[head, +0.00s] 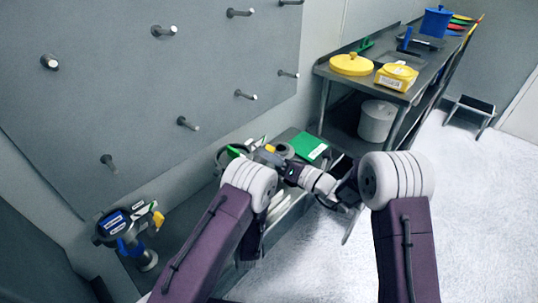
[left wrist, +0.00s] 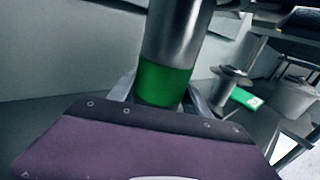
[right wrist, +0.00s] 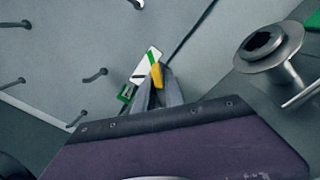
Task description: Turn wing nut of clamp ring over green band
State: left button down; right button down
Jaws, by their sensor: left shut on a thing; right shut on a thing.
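The green band (left wrist: 163,84) runs around a metal cylinder (left wrist: 180,30) in the left wrist view. My left gripper (left wrist: 160,98) is shut on the cylinder at the band, one finger on each side. In the head view my arm hides most of that gripper. The clamp ring shows only in part in the right wrist view, as a piece with a white and green label (right wrist: 146,68). Its yellow wing nut (right wrist: 157,74) sits between the tips of my right gripper (right wrist: 158,88), which is shut on it. In the head view the right gripper (head: 270,156) reaches in from the right.
A metal flanged part (right wrist: 270,48) stands close to the right gripper. A green box (head: 309,146) lies behind it. A unit with blue parts (head: 125,222) stands at the left. A pegged wall panel (head: 95,75) rises behind. A table (head: 340,73) and white drum (head: 377,121) are farther back.

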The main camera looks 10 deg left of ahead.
jog(key=shift+d, duration=0.1)
pick_arm(q)
jog(key=shift+a, duration=0.1)
pick_arm(e)
jog(key=shift+w, duration=0.1)
jog(key=c, duration=1.5)
grip_release()
jog(key=shift+c, duration=0.2)
jog(key=v, duration=1.2)
pick_arm(q)
jog(key=shift+c, duration=2)
grip_release()
